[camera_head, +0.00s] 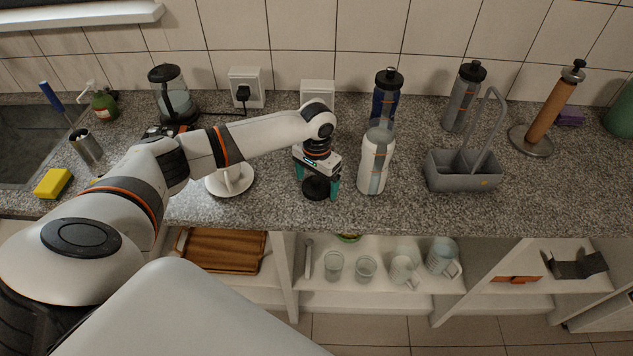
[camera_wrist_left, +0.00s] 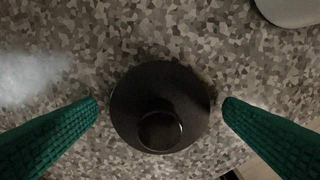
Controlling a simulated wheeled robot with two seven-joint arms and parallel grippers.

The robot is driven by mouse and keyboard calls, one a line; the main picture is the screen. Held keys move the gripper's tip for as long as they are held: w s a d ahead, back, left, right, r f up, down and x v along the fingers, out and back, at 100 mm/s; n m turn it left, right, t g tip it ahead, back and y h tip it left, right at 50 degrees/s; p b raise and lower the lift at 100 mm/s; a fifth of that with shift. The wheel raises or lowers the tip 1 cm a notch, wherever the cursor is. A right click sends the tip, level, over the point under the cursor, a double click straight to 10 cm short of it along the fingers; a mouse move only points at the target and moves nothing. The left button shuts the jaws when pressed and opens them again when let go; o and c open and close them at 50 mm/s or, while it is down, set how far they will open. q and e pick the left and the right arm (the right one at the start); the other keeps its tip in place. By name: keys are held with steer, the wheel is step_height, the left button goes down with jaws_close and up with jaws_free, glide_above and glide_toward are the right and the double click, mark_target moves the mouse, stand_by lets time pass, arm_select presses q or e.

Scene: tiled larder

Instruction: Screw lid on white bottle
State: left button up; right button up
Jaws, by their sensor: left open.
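The white bottle (camera_head: 374,165) stands upright on the speckled counter with no black lid on its top. A round black lid (camera_head: 316,187) lies on the counter to the left of the bottle. In the left wrist view the lid (camera_wrist_left: 160,107) is centred, with its round knob facing the camera. My left gripper (camera_head: 317,190) points down over the lid, its green fingers open on either side of it. In the left wrist view both fingers (camera_wrist_left: 160,103) appear apart from the lid. My right gripper does not show.
A blue bottle (camera_head: 385,90) and a grey bottle (camera_head: 463,97) with black lids stand behind. A grey caddy (camera_head: 462,172) is to the right, and a white stand (camera_head: 229,180) is left of the gripper. The counter's front edge is close by.

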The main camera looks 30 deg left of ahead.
mark_target(316, 179)
arm_select(q)
steer(key=shift+f, duration=0.15)
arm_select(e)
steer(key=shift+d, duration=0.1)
arm_select(q)
steer(key=c, duration=1)
steer(key=shift+c, duration=0.2)
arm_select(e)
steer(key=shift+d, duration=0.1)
arm_select(q)
step_height(316, 179, up, 10)
steer(key=shift+r+b, duration=0.1)
steer(key=shift+b, duration=0.8)
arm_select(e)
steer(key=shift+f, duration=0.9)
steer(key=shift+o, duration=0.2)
